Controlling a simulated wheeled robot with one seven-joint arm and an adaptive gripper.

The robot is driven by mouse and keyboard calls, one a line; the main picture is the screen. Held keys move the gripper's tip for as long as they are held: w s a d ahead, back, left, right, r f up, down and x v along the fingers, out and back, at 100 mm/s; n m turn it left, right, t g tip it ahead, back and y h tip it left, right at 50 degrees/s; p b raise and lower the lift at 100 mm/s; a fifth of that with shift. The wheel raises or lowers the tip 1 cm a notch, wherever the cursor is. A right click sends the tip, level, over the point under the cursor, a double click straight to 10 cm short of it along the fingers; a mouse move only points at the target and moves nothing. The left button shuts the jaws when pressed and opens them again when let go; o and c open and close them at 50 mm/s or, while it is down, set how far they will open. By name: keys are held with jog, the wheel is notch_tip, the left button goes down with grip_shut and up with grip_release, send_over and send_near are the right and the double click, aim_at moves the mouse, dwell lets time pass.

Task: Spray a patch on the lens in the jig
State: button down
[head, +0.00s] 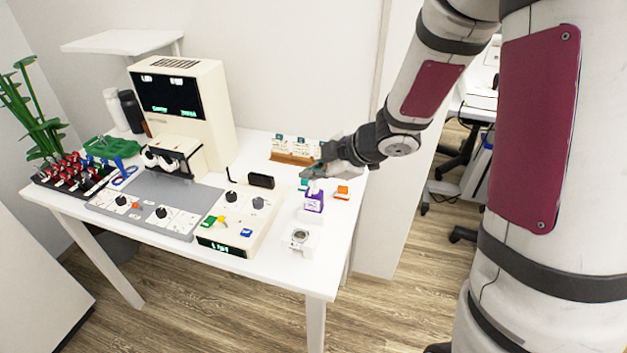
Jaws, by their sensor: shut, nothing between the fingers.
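A small white block (300,249) with a round, glassy piece (299,236) on top stands near the table's front right; it looks like the jig with the lens. My gripper (312,171) reaches in from the right, just above and behind the purple bottle. It is shut and holds nothing. Whether its fingertips touch the bottle's top cannot be told. No sprayed patch can be made out on the lens at this size.
An orange-and-white item (342,191) and a teal one (304,182) sit close to my gripper. A wooden rack (293,159) stands behind. A beige control box (238,220) is left of the jig; a grey panel (150,195) and tall display machine (185,100) lie further left. The front right corner is clear.

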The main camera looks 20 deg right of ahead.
aim_at(313, 183)
jog(key=shift+f, duration=0.5)
dwell(0.3)
jog(key=shift+s+r, duration=0.1)
jog(key=shift+r, duration=0.1)
jog(key=shift+r+p, duration=0.25)
jog(key=shift+p, duration=0.25)
notch_tip(313, 183, up, 6)
jog(key=p, duration=0.7)
jog(key=shift+r, duration=0.1)
dwell(2.0)
